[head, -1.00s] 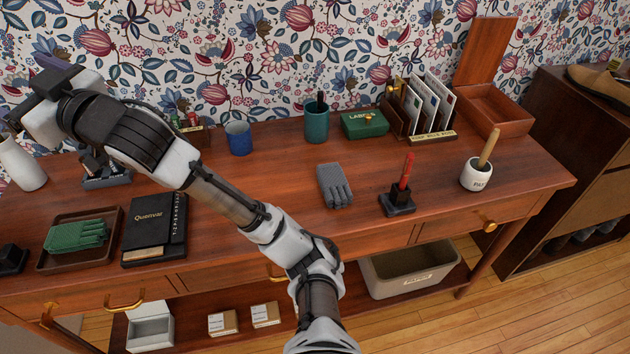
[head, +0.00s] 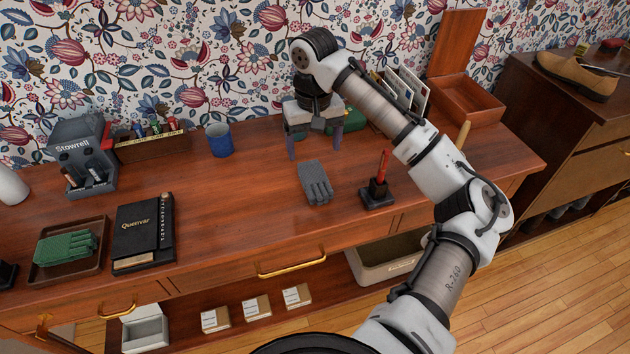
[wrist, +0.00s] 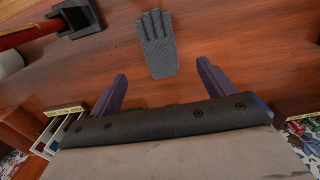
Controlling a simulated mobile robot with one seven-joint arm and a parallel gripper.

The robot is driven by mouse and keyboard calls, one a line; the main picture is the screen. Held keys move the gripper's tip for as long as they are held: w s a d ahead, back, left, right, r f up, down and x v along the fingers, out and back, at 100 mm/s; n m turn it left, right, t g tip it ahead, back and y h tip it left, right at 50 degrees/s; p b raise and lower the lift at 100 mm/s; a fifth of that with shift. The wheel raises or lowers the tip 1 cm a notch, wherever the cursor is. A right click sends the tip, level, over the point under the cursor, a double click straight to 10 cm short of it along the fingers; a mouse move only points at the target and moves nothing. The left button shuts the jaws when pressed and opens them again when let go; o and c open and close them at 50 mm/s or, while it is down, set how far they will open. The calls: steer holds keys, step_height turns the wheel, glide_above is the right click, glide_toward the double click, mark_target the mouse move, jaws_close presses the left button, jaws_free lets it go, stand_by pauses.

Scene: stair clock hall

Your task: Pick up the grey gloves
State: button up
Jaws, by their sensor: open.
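The grey gloves (head: 315,182) lie flat on the wooden tabletop, near the middle of the table in the head view. In the wrist view the gloves (wrist: 157,45) lie ahead of the fingers, their finger ends pointing away from my gripper. My gripper (head: 316,148) hangs fingers-down just behind the gloves, toward the wall. In the wrist view its two purple fingers (wrist: 163,82) are spread wide with nothing between them. The gloves are apart from the fingers and fully visible.
A blue cup (head: 220,140) is at the back left. Green gloves (head: 66,248) lie in a brown tray (head: 95,270) at far left, beside a black book (head: 143,232). Tabletop left of the grey gloves is clear.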

mark_target(315, 178)
step_height(315, 178, down, 10)
steer(key=shift+d+f+p, duration=0.1)
steer(key=shift+d+p, duration=0.05)
steer(key=shift+p, duration=0.95)
steer(key=shift+c, duration=0.4)
steer(key=c, duration=1)
